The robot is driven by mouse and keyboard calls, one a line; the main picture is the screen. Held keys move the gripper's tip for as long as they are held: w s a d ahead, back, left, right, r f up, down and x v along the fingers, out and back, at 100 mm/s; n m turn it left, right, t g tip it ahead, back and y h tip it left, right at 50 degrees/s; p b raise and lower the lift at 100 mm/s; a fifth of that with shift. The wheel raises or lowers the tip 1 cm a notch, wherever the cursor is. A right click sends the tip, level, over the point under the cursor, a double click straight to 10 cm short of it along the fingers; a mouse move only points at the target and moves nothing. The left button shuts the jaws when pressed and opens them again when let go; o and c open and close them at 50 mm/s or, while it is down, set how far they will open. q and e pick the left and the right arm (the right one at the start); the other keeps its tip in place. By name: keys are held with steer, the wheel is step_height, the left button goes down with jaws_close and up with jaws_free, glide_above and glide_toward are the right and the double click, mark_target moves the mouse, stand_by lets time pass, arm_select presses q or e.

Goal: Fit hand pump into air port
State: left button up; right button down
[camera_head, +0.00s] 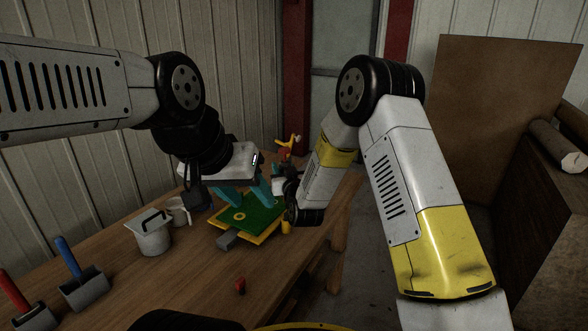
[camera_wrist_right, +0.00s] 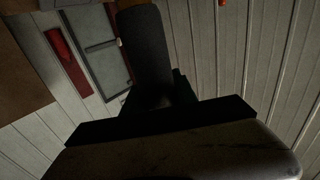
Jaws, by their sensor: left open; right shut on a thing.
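My left gripper (camera_head: 245,192) is open. Its teal fingers are spread over a green mould (camera_head: 262,222) on a yellow base on the wooden bench; I cannot tell if they touch it. My right gripper (camera_wrist_right: 158,108) is shut on a dark cylinder (camera_wrist_right: 146,45), which I take to be the hand pump, though its shape is mostly in shadow. In the head view the right wrist is just right of the mould and hides what it holds. A small yellow ring (camera_head: 239,216) shows on the green surface; I cannot tell if it is the air port.
On the bench (camera_head: 185,285) stand a grey pot (camera_head: 152,236), a blue-handled tool (camera_head: 80,285), a red-handled tool (camera_head: 28,308) and a small red piece (camera_head: 239,287). A red and yellow thing (camera_head: 289,144) is at the far end. The front middle is mostly clear.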

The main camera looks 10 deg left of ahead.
steer(key=shift+f, duration=2.85)
steer(key=shift+f, duration=1.65)
steer(key=c, duration=0.9)
jaws_free()
steer(key=shift+s, duration=0.1)
steer(key=v, duration=0.7)
steer(key=shift+s, duration=0.3)
steer(key=shift+d, duration=0.15)
